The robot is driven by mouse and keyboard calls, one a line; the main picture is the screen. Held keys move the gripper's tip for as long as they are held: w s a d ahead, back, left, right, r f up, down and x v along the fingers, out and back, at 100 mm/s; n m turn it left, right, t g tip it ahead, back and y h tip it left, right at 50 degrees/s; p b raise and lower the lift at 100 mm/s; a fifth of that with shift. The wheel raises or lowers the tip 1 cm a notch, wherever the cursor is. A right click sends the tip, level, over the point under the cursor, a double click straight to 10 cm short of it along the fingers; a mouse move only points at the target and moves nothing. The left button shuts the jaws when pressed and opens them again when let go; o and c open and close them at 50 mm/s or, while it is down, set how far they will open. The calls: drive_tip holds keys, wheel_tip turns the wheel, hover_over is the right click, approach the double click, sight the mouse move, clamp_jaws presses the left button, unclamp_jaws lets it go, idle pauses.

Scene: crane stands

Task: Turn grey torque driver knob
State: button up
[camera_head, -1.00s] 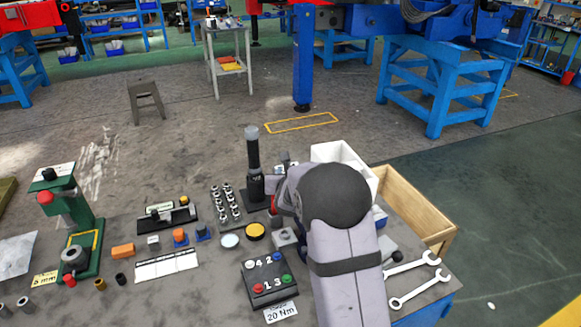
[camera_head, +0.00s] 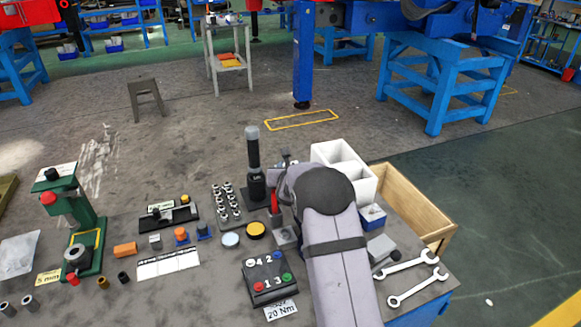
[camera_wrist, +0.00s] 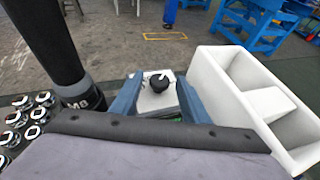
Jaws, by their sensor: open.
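The torque driver (camera_head: 253,160) stands upright, with a black shaft, a grey knob (camera_head: 251,131) on top and a dark base. In the wrist view its black shaft and lettered base (camera_wrist: 45,45) are at the left, and its top is cut off. My gripper (camera_wrist: 157,98) is open, its two blue-grey fingers apart and empty, to the right of the driver and apart from it. Beyond the fingers, seen through the gap, is a pale block with a round black knob (camera_wrist: 159,82). In the head view my wrist hides most of the gripper.
A white divided box (camera_head: 345,160) stands close on the right, also near my right finger in the wrist view (camera_wrist: 215,80). Several sockets (camera_head: 226,203) sit left of the driver. A numbered button box (camera_head: 267,279) and two wrenches (camera_head: 415,287) are in front.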

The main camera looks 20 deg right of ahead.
drive_tip(key=c, duration=1)
drive_tip(key=b, duration=0.4)
drive_tip(key=shift+w+f, duration=0.15)
drive_tip(key=shift+w+y+b, duration=0.1)
drive_tip(key=shift+y+b, duration=0.2)
drive_tip(key=shift+b, duration=0.25)
drive_tip(key=shift+w+r+n+t+b, duration=0.1)
drive_tip(key=shift+r+n+t+b, duration=0.2)
drive_tip(key=shift+b, duration=0.25)
